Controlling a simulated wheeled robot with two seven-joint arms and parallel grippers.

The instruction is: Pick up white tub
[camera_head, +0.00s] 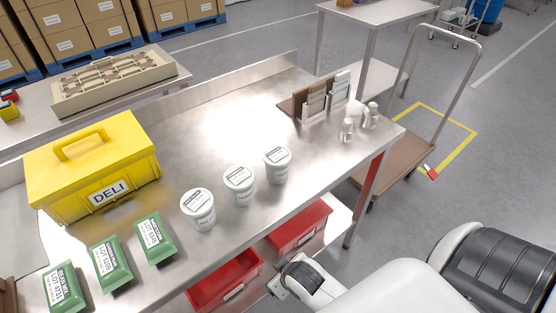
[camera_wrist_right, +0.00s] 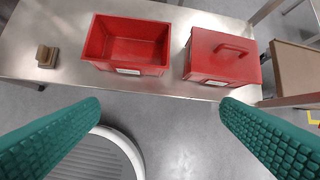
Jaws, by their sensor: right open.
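Three white tubs with printed labels stand upright in a slanting row on the steel table in the head view: a left tub (camera_head: 198,209), a middle tub (camera_head: 239,186) and a right tub (camera_head: 277,165). My right arm shows at the lower right of the head view, below the table's front edge. In the right wrist view my right gripper (camera_wrist_right: 160,122) is open, with two green ribbed fingers wide apart and nothing between them. No tub shows in that view. My left gripper is in neither view.
A yellow DELI box (camera_head: 92,167) and several green packets (camera_head: 155,238) lie left of the tubs. A stand (camera_head: 318,101) and small shakers (camera_head: 347,130) are at the table's right end. Below, a red open bin (camera_wrist_right: 126,44) and a red lidded box (camera_wrist_right: 221,56) sit on the lower shelf.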

